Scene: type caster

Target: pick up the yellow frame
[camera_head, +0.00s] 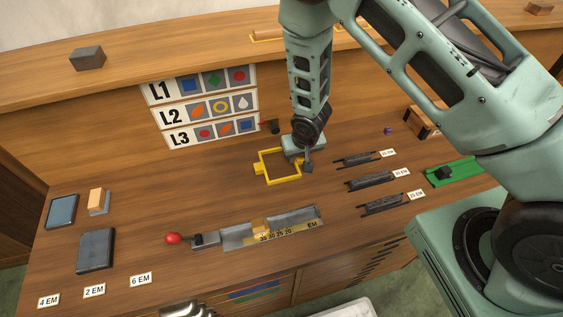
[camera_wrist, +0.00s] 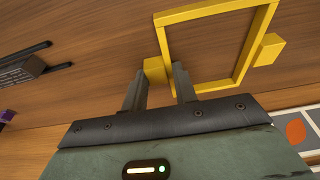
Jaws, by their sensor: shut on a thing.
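The yellow frame (camera_head: 284,181) is an open rectangle with a small block on each of two opposite sides. In the head view it is at the middle back of the wooden bench, left of my gripper (camera_head: 306,166). In the wrist view the yellow frame (camera_wrist: 256,42) extends to the upper right of my gripper (camera_wrist: 160,85). One of its side blocks sits between my two fingers, and my gripper is shut on it. The opposite block sticks out free. I cannot tell whether the frame touches the bench or is slightly above it.
A grey composing stick (camera_head: 230,236) with a red knob lies in front of the frame. Several dark slotted racks (camera_head: 371,182) lie to the right, by a green mat (camera_head: 455,172). A sign panel (camera_head: 205,110) stands behind.

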